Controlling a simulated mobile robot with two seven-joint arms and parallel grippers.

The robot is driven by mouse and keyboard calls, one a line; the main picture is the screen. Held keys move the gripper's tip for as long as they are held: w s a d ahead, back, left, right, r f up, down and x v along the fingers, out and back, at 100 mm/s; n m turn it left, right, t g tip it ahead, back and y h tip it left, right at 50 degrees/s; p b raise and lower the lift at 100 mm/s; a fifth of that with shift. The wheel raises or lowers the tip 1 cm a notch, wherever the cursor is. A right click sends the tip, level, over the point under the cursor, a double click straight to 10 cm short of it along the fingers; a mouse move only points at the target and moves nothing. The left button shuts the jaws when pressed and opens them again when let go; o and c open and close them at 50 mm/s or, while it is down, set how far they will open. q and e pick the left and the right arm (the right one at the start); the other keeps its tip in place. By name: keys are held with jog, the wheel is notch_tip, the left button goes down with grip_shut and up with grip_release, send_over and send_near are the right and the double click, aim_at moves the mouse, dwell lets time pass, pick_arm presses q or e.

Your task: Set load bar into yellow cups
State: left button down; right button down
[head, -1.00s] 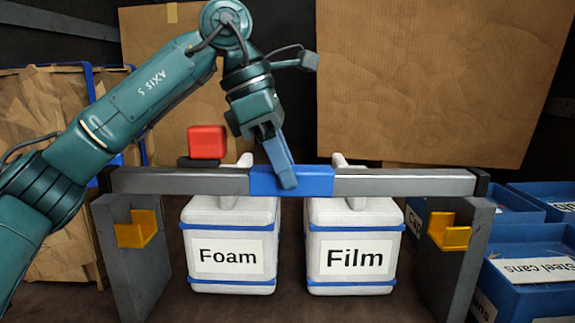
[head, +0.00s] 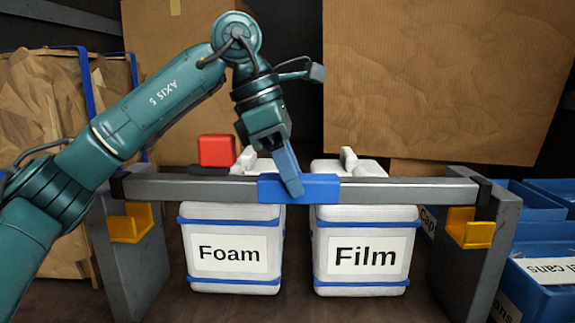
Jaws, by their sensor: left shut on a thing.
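The load bar (head: 400,190) is a long grey bar with a blue middle section and black end caps. It spans the head view, roughly level. My left gripper (head: 290,185) is shut on its blue middle section. Two yellow cups are fixed to grey uprights: the left cup (head: 131,224) and the right cup (head: 470,230). The bar's ends appear above the cups in the picture, with a gap showing between bar and cups. How far the bar is from the cups in depth is hard to tell. My right gripper is not in view.
White containers labelled Foam (head: 228,275) and Film (head: 365,278) stand between the grey uprights (head: 480,265). A red block (head: 217,150) shows behind the bar. Blue bins (head: 555,300) stand at the right. Cardboard (head: 440,80) and a brown-paper-filled holder (head: 45,110) are at the back and left.

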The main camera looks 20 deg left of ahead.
aim_at(291, 205)
pick_arm(q)
jog(key=shift+f, duration=0.2)
jog(key=shift+s, duration=0.1)
dwell(1.0)
jog(key=shift+f+b, duration=1.3)
jog(key=shift+f, duration=1)
